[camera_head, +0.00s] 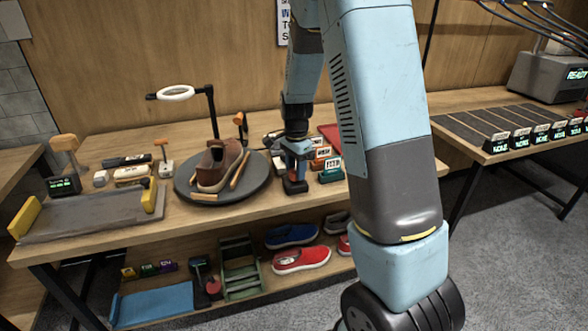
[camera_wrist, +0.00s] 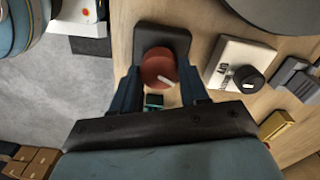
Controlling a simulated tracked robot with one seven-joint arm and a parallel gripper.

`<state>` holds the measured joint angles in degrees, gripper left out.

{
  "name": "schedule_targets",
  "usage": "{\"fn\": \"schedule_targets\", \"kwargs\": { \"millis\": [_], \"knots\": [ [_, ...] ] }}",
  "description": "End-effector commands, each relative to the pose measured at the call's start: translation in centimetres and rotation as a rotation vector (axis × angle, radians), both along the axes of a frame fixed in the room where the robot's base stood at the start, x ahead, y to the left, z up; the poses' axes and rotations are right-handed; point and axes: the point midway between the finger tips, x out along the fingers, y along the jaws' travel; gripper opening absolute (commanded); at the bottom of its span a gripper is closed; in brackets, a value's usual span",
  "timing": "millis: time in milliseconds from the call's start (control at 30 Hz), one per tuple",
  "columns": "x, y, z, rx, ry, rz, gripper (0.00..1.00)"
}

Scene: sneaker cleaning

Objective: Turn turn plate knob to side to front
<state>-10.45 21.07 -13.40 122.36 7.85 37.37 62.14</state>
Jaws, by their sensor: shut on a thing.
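The red turn plate knob (camera_wrist: 157,66) has a white pointer line and sits on a dark base (camera_wrist: 163,36). In the wrist view the line points toward the lower right. My gripper (camera_wrist: 160,78) has one finger on each side of the knob and is shut on it. In the head view my gripper (camera_head: 295,165) points down over the dark knob base (camera_head: 296,187), and the knob is mostly hidden there. The round grey turn plate (camera_head: 182,187) is just left of it, carrying a brown sneaker (camera_head: 213,172) and light brown strips.
A white box with a black dial (camera_wrist: 252,79) is close beside the knob in the wrist view. Small labelled blocks (camera_head: 331,172) stand right of my gripper. A ring lamp (camera_head: 176,92) rises behind the turn plate. A lower shelf holds several shoes.

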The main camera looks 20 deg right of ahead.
Motion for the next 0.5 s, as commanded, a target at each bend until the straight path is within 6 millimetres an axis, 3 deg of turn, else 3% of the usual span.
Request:
{"fn": "schedule_targets", "kwargs": {
  "millis": [500],
  "knots": [
    [-0.03, 0.21, 0.02, 0.0, -0.002, -0.487, 0.14]
  ]
}}
